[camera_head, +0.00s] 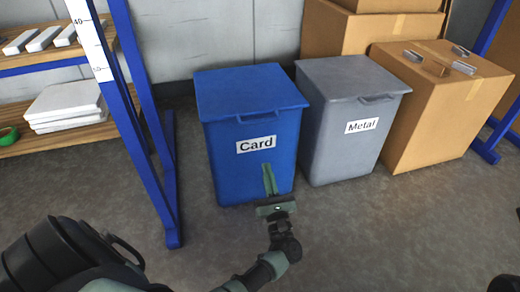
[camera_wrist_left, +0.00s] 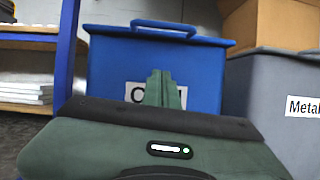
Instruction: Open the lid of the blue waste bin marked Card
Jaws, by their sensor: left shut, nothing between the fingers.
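The blue waste bin (camera_head: 228,170) marked Card stands on the floor in the middle of the head view, its flat lid (camera_head: 245,90) shut. A handle shows at the lid's front edge (camera_head: 256,115). The bin also fills the middle of the left wrist view (camera_wrist_left: 105,70), with its lid handle (camera_wrist_left: 163,27) near the top. My left gripper (camera_head: 268,168) is shut and empty, in front of the bin below the Card label and lower than the lid handle. Its fingers (camera_wrist_left: 166,88) hide part of the label in the wrist view. I cannot tell whether they touch the bin. My right gripper is not visible.
A grey bin marked Metal (camera_head: 335,150) stands close to the right of the blue bin. Cardboard boxes (camera_head: 440,115) are at the right. A blue-framed shelf (camera_head: 150,130) stands at the left. The floor in front (camera_head: 390,230) is clear.

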